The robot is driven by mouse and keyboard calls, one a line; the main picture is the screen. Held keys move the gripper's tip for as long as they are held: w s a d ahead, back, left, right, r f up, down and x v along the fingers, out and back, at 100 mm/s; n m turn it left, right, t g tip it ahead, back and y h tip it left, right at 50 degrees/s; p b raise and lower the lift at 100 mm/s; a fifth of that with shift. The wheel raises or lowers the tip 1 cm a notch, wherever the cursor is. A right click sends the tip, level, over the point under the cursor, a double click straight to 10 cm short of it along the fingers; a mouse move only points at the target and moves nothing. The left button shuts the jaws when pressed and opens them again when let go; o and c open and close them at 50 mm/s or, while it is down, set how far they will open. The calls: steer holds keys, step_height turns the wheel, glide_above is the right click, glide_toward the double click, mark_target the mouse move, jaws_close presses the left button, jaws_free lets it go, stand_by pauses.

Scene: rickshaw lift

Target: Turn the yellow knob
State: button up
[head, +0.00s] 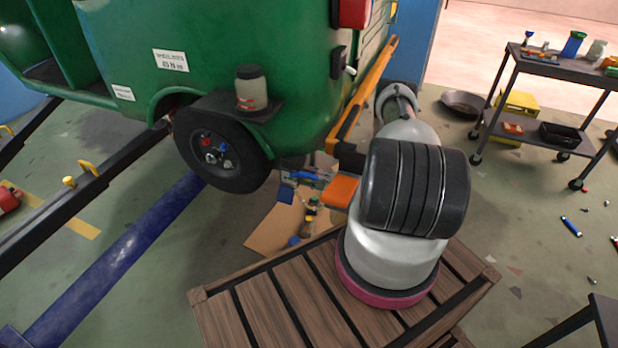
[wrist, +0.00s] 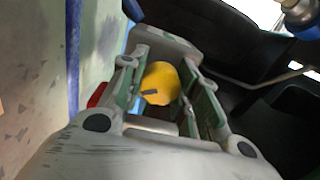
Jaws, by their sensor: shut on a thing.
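The yellow knob (wrist: 161,83) is a round yellow piece with a small dark slot or mark, seen in the wrist view. My gripper (wrist: 160,88) has its two grey fingers with green inner pads on either side of the knob, shut on it. Part of the knob is hidden by the gripper's body. In the head view the knob cannot be made out, and my own arm covers the area around the gripper.
A green rickshaw (head: 230,45) stands raised at left, its black wheel (head: 221,142) showing. A slatted wooden bench (head: 262,305) is in front. A tool cart (head: 570,70) and a yellow crate (head: 519,103) stand at right. Loose tools lie on the floor.

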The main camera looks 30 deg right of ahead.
steer(key=shift+s+f+n, duration=0.1)
steer(key=shift+n, duration=1.2)
steer(key=o, duration=0.8)
steer(key=shift+c, duration=0.2)
steer(key=v, duration=1.2)
steer(key=shift+d, duration=0.15)
